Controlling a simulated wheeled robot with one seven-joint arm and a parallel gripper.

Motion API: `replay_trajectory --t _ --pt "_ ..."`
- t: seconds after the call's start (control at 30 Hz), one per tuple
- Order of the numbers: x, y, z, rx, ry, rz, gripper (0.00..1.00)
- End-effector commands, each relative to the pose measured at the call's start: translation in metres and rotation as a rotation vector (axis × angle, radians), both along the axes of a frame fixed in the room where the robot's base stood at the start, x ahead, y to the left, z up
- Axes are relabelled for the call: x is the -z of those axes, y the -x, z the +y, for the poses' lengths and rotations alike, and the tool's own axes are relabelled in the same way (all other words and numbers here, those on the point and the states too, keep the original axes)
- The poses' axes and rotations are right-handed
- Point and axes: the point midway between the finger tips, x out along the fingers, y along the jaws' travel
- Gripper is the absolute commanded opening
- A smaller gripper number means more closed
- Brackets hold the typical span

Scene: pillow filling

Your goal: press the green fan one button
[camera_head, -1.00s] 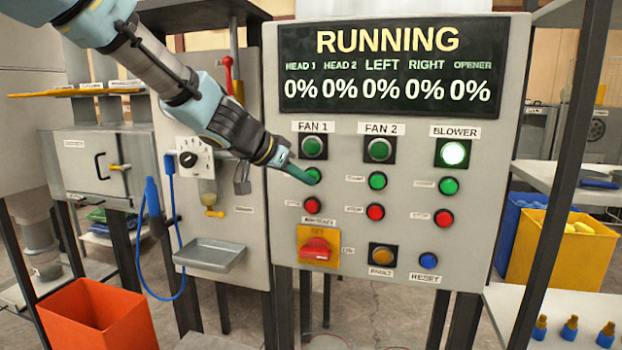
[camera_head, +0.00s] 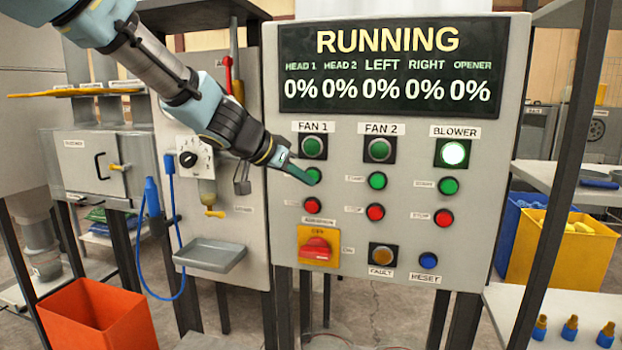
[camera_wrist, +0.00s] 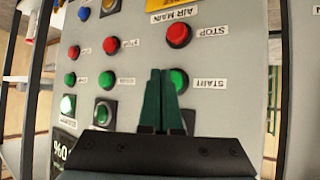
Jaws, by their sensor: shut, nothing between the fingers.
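The green fan one START button (camera_head: 314,175) is on the grey control panel, under the FAN 1 lamp (camera_head: 314,147), which is not brightly lit. My gripper (camera_head: 307,179) is shut and empty, its teal fingers slanting in from the left with their tips at this button. In the wrist view the shut fingertips (camera_wrist: 161,72) are just left of the green button (camera_wrist: 179,79), partly overlapping its edge. I cannot tell whether they touch it or whether it is pressed in.
The red fan one STOP button (camera_head: 312,205) is just below, with the red main switch (camera_head: 316,248) under it. Fan 2 START (camera_head: 377,180) is to the right. The blower lamp (camera_head: 453,153) glows. The display (camera_head: 400,65) reads RUNNING, with all values 0%.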

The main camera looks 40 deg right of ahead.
Motion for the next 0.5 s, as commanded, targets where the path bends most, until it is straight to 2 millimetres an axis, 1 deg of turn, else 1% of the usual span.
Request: replay_trajectory --t 0.5 --pt "-0.0003 -0.0047 -0.0074 0.000 0.000 0.000 0.00"
